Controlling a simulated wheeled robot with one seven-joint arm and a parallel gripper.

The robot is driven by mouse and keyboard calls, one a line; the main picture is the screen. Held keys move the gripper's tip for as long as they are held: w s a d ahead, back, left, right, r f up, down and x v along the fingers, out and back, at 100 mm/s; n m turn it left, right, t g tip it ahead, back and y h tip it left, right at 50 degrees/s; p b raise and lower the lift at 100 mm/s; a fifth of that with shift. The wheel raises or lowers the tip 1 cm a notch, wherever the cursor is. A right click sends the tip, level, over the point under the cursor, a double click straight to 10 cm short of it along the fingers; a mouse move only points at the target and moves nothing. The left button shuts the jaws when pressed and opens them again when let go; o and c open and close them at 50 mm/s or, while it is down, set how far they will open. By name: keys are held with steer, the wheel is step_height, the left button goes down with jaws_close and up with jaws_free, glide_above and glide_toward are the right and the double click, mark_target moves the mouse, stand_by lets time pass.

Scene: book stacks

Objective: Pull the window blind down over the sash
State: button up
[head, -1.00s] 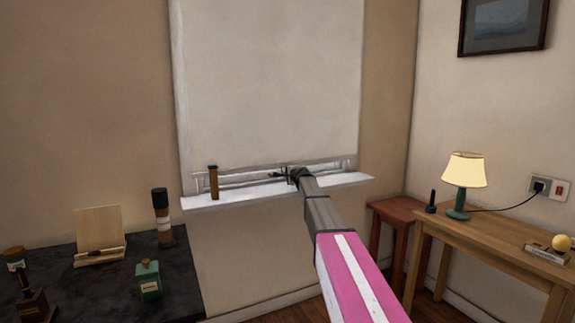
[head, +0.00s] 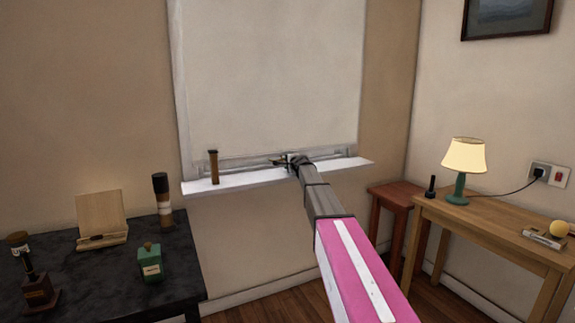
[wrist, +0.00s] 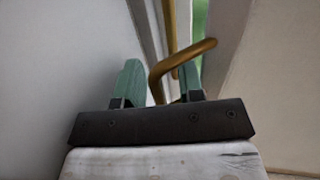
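The pale window blind (head: 270,75) hangs down over nearly all of the window, its lower edge a little above the white sill. A narrow strip of the sash (head: 235,163) shows beneath it. My gripper (head: 290,160) is at the blind's lower edge, just above the sill. In the wrist view, my gripper's two green fingers (wrist: 160,85) stand apart, with a bent brass pull (wrist: 160,70) between them. A gap shows between the pull and the right finger; contact on the left side is unclear. In the head view the pull is too small to make out.
A brown cylinder (head: 213,167) stands on the sill (head: 250,180) left of my gripper. A dark table (head: 110,270) with small items is at left. A red stool (head: 395,192) and a wooden table (head: 500,235) with a lit lamp (head: 464,155) are at right.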

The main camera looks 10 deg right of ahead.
steer(key=v, duration=1)
steer(key=shift+s, duration=0.35)
steer(key=shift+d, duration=0.1)
steer(key=s+a+f+n+g, duration=0.3)
steer(key=s+f+n+g, duration=0.1)
steer(key=s+f, duration=0.7)
steer(key=s+a+f+n+g, duration=0.3)
steer(key=s+f+n+g, duration=0.1)
steer(key=s+f, duration=0.8)
steer(key=s+d+f+n+g+h, duration=0.1)
steer(key=s+f, duration=0.4)
steer(key=s, duration=0.8)
steer(key=s+d+f+n+g+h, duration=0.2)
steer(key=s+f+n+g, duration=0.3)
steer(key=s, duration=0.8)
steer(key=shift+f+g+h, duration=0.4)
steer(key=shift+f+h, duration=0.3)
steer(key=shift+h, duration=0.2)
